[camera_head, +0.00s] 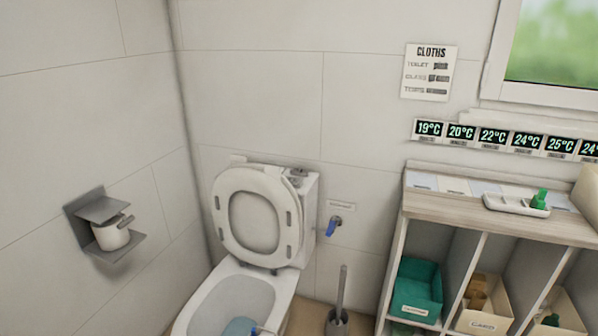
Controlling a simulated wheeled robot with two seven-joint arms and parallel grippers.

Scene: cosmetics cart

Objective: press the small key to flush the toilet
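The toilet (291,277) stands in the corner of the room, with its seat (287,219) raised and leaning back against the white cistern (309,200). A grey flush plate (299,173) shows on top of the cistern, partly behind the raised seat. It is too small to tell the small key from a larger one. A blue thing (239,327) shows in the bowl at the bottom edge of the picture, and I cannot tell what it is. Neither of my grippers is in view.
A toilet brush (340,300) stands right of the toilet, below a blue-handled valve (332,227). A wooden-topped shelf unit (440,208) with bins stands further right. A paper holder (104,226) is on the left wall. Space above the cistern looks clear.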

